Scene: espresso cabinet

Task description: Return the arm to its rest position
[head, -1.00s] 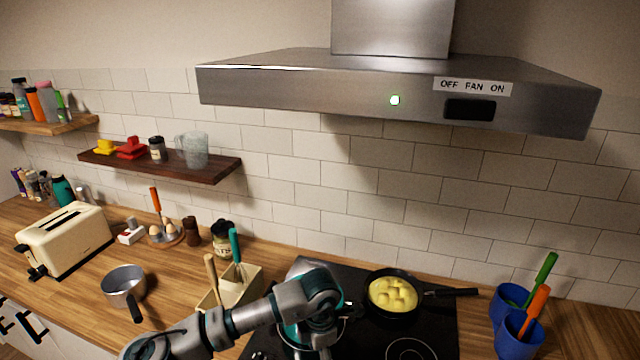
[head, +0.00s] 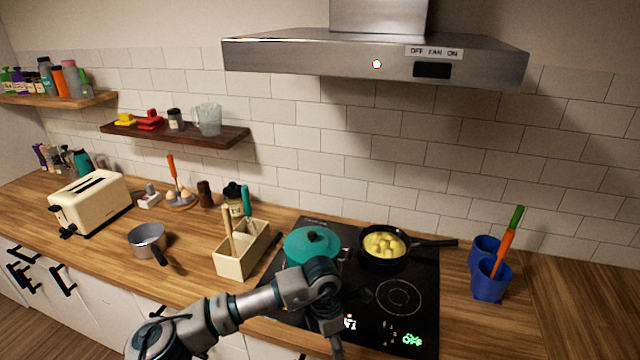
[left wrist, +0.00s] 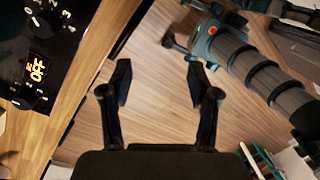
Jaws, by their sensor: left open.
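My left arm comes in from the lower left in the head view. Its gripper (head: 335,345) hangs low in front of the stove, partly cut off by the bottom edge. In the left wrist view, the two black fingers of the left gripper (left wrist: 160,82) are spread apart with nothing between them, above the wooden floor (left wrist: 160,115). Grey and teal links of my own body show at the upper right of that view. My right gripper is not seen in the head view.
The black stove (head: 400,330) stands close beside my left arm, with a teal lidded pot (head: 310,243) and a pan of yellow food (head: 385,245) on it. A utensil box (head: 238,264) and a saucepan (head: 147,240) stand to the left. Blue cups (head: 490,285) stand right.

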